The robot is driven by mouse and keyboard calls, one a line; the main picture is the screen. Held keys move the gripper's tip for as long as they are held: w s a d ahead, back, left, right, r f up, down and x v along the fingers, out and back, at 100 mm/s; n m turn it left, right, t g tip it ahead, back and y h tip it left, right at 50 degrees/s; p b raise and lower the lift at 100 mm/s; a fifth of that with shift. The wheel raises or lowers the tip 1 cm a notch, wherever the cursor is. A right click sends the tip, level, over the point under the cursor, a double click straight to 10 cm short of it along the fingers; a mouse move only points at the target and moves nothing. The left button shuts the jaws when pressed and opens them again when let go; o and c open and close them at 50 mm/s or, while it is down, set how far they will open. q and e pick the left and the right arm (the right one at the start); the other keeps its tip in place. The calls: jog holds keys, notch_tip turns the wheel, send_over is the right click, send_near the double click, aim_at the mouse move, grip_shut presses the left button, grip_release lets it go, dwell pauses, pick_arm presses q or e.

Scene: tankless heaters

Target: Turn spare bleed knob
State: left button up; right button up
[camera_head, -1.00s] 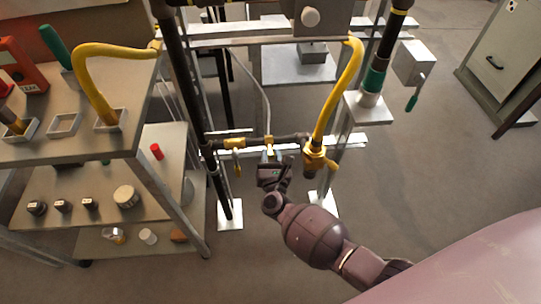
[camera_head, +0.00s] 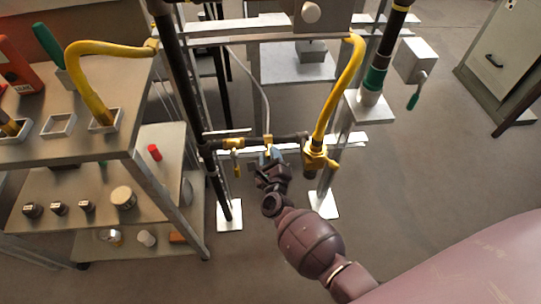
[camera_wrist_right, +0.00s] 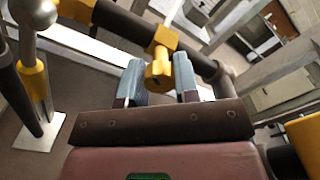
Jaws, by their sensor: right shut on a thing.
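The yellow bleed knob (camera_wrist_right: 159,76) sticks out from a yellow fitting (camera_wrist_right: 162,41) on the dark horizontal pipe in the right wrist view. My right gripper (camera_wrist_right: 160,84) has its two blue-grey fingers on either side of the knob and is shut on it. In the head view the right gripper (camera_head: 270,157) is just below the pipe's middle fitting (camera_head: 268,142), and the knob is mostly hidden there. My left gripper is in neither view.
A yellow valve (camera_head: 235,155) hangs on the pipe to the left of the gripper. A larger yellow fitting (camera_head: 317,156) with a yellow hose (camera_head: 346,85) is close on the right. A shelf cart (camera_head: 135,151) stands at left.

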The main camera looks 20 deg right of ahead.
jog(key=n, duration=0.4)
jog(key=shift+r+n+p, duration=0.15)
jog(key=shift+n+p, duration=0.15)
jog(key=shift+n, duration=1.3)
pick_arm(q)
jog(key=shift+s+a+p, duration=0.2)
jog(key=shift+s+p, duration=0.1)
jog(key=shift+p, duration=0.1)
pick_arm(e)
jog(key=shift+n, duration=1.4)
jog(key=o, duration=0.9)
